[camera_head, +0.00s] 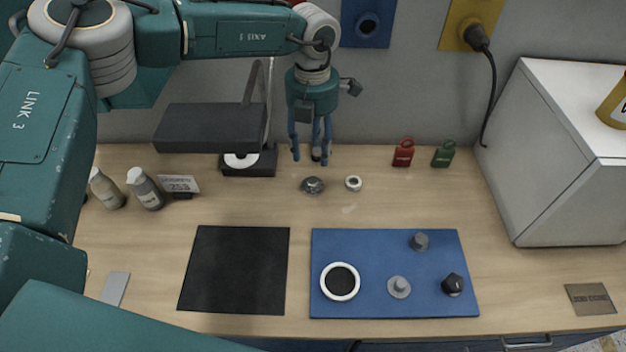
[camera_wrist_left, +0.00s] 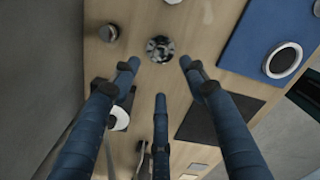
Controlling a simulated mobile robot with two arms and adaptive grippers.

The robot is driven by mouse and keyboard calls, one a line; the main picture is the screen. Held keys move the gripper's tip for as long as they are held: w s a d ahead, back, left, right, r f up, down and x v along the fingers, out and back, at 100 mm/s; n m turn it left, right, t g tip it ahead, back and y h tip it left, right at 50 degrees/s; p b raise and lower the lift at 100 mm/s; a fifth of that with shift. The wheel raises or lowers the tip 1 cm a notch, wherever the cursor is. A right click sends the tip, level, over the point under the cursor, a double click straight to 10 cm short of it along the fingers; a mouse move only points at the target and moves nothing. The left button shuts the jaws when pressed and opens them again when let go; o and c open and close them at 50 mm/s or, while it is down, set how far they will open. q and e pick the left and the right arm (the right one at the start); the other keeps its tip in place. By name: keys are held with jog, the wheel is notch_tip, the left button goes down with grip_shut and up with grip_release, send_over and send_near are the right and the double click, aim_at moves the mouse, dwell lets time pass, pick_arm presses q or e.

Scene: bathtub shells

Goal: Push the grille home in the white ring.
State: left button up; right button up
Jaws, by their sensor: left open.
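The white ring (camera_head: 340,281) lies flat on the left part of the blue mat (camera_head: 390,240). A black round face, which looks like the grille (camera_head: 340,281), fills its middle; I cannot tell how deep it sits. The ring (camera_wrist_left: 268,62) and dark face (camera_wrist_left: 283,60) also show at the upper right of the left wrist view. My left gripper (camera_head: 312,158) is open and empty, fingers down, above the back of the table, well away from the ring. Its three spread fingers (camera_wrist_left: 160,76) show in the wrist view. My right gripper is out of view.
A round metal part (camera_head: 312,186) and a small white ring-like part (camera_head: 353,183) lie near my left gripper. Grey knobs (camera_head: 399,287) and a black knob (camera_head: 453,284) stand on the blue mat. A black mat (camera_head: 235,270) lies left, bottles (camera_head: 147,191) farther left.

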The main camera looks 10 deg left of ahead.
aim_at(313, 180)
pick_arm(q)
notch_tip(313, 180, down, 4)
jog(key=shift+r+p, duration=0.25)
jog(key=shift+p, duration=0.2)
jog(key=shift+f, duration=0.55)
notch_tip(313, 180, down, 5)
jog(key=shift+p, duration=1.2)
jog(key=shift+f, duration=0.25)
grip_shut()
